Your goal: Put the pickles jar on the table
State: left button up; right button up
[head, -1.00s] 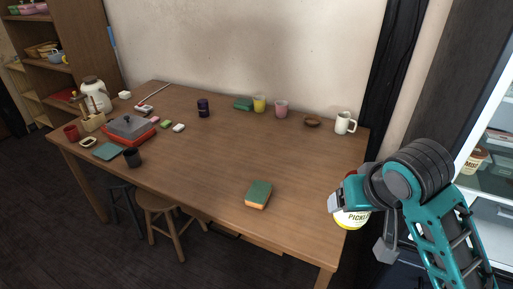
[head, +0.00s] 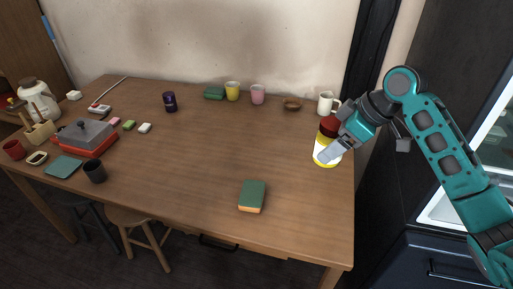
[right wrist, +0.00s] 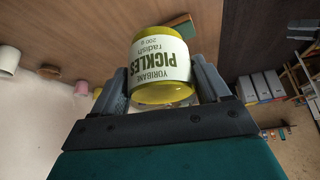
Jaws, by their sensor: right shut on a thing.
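The pickles jar (head: 325,155) has a dark red lid, a white label and yellow-green ends. My right gripper (head: 340,146) is shut on it at the right end of the wooden table (head: 190,160). In the right wrist view the jar (right wrist: 162,62) sits between the two fingers (right wrist: 165,88), its label reading "PICKLES" upside down. The jar is over the tabletop near the right edge; I cannot tell whether its base touches the wood. My left gripper is not in view.
A white mug (head: 326,103) stands close behind the jar, with a brown bowl (head: 292,105) to its left. A green and orange sponge (head: 252,196) lies near the front edge. The middle of the table is clear. An open fridge (head: 450,205) is at the right.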

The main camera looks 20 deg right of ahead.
jog(key=shift+w+d+r+n, duration=0.2)
jog(key=shift+d+r+n, duration=0.2)
jog(key=shift+d, duration=0.3)
notch_tip(320, 180, down, 20)
jog(key=b, duration=0.3)
jog(key=shift+f, duration=0.1)
jog(key=o, duration=1.4)
jog(key=p+v, duration=0.1)
jog(key=v, duration=1.1)
jog(key=shift+w+d+p, duration=0.1)
jog(key=shift+w+p, duration=0.05)
jog(key=shift+p, duration=0.2)
